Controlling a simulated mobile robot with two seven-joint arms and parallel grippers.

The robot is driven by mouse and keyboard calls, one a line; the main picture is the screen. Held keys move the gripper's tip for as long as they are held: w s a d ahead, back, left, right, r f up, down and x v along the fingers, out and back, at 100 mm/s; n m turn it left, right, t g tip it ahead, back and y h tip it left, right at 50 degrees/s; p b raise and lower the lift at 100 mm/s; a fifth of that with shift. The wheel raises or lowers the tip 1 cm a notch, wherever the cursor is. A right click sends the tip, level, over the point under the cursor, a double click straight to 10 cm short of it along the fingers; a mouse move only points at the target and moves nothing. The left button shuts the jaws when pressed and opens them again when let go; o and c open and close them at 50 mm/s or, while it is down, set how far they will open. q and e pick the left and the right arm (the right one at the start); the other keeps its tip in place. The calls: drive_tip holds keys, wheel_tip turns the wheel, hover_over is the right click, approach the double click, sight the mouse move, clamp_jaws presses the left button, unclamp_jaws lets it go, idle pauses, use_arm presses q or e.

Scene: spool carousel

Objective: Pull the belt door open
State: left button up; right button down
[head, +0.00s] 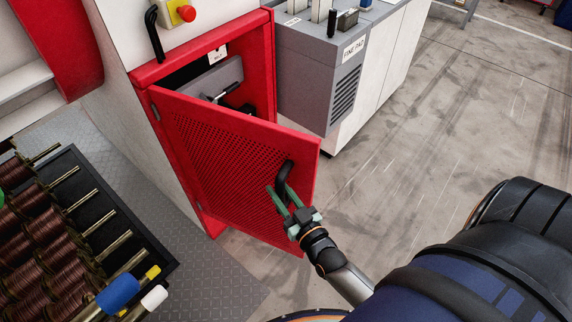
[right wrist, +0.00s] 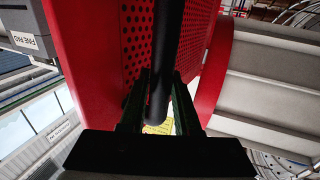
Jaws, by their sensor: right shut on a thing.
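The belt door (head: 225,165) is a red panel with a perforated face, hinged at its left edge. It stands partly open, swung out from the red cabinet frame (head: 262,65). My right gripper (head: 281,195) is shut on the door's black handle (head: 285,172), near the door's free edge. In the right wrist view the handle (right wrist: 164,60) runs between the two fingers, with the red perforated door (right wrist: 125,45) behind it. Inside the cabinet a grey plate and a dark lever (head: 230,91) show; the lower interior is hidden behind the door. My left gripper is not in view.
A rack of copper spools (head: 50,245) on a dark tray stands at the lower left. A grey bench labelled FINE PAD (head: 310,85) stands just right of the cabinet. A red emergency button (head: 187,13) is above. The floor (head: 430,130) to the right is clear.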

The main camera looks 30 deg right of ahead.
drive_tip(key=shift+s+a, duration=0.15)
drive_tip(key=shift+a, duration=0.1)
idle(0.3)
drive_tip(key=c, duration=0.6)
unclamp_jaws()
drive_tip(key=shift+s, duration=0.1)
drive_tip(key=shift+s+a+b, duration=0.15)
drive_tip(key=shift+s+b, duration=0.05)
drive_tip(key=shift+s, duration=2.9)
drive_tip(key=shift+s+a+b, duration=0.1)
drive_tip(key=shift+s+b, duration=0.1)
drive_tip(key=shift+s, duration=2.9)
drive_tip(key=shift+c, duration=0.4)
